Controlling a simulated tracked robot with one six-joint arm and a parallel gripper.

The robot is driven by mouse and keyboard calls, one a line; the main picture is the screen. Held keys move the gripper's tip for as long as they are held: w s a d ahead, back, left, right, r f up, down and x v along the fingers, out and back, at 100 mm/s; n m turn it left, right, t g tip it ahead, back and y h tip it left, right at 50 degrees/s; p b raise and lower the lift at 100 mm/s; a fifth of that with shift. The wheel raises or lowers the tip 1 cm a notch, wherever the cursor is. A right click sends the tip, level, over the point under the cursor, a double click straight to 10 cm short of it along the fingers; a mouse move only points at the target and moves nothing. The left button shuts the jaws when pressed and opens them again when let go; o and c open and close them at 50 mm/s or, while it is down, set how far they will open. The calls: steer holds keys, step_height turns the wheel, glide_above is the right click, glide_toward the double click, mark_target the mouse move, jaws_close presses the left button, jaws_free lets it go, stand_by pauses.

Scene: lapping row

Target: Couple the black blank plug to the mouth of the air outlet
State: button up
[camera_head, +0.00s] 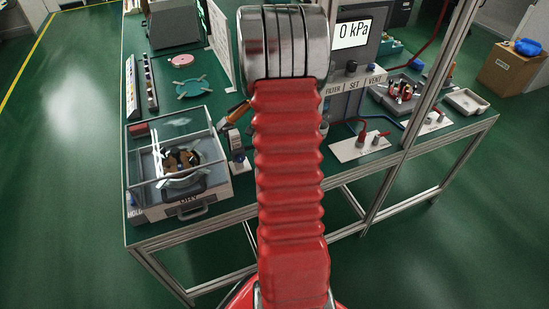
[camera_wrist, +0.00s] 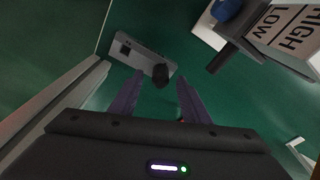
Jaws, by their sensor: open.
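In the wrist view my gripper (camera_wrist: 161,82) is open, with its two fingers apart and pointing away from the camera. A dark rounded piece (camera_wrist: 160,77), which looks like the black blank plug, shows between the fingertips at the end of a grey block (camera_wrist: 139,56). The fingers do not close on it, and I cannot tell how far below the tips it is. In the head view my gripper is hidden behind my red arm. Small fittings stand on a white plate (camera_head: 345,151) at right; I cannot tell whether one is the air outlet.
A gauge panel (camera_head: 355,36) reads 0 kPa behind my arm. A clear-lidded box (camera_head: 192,206) stands at the bench's front left. A tray (camera_head: 464,102) lies at right, near a metal post (camera_head: 437,73). A box marked HIGH and LOW (camera_wrist: 290,35) is at the wrist view's upper right.

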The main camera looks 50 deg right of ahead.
steer(key=shift+d+f, duration=0.1)
steer(key=shift+f, duration=0.45)
jaws_close()
stand_by(0.5)
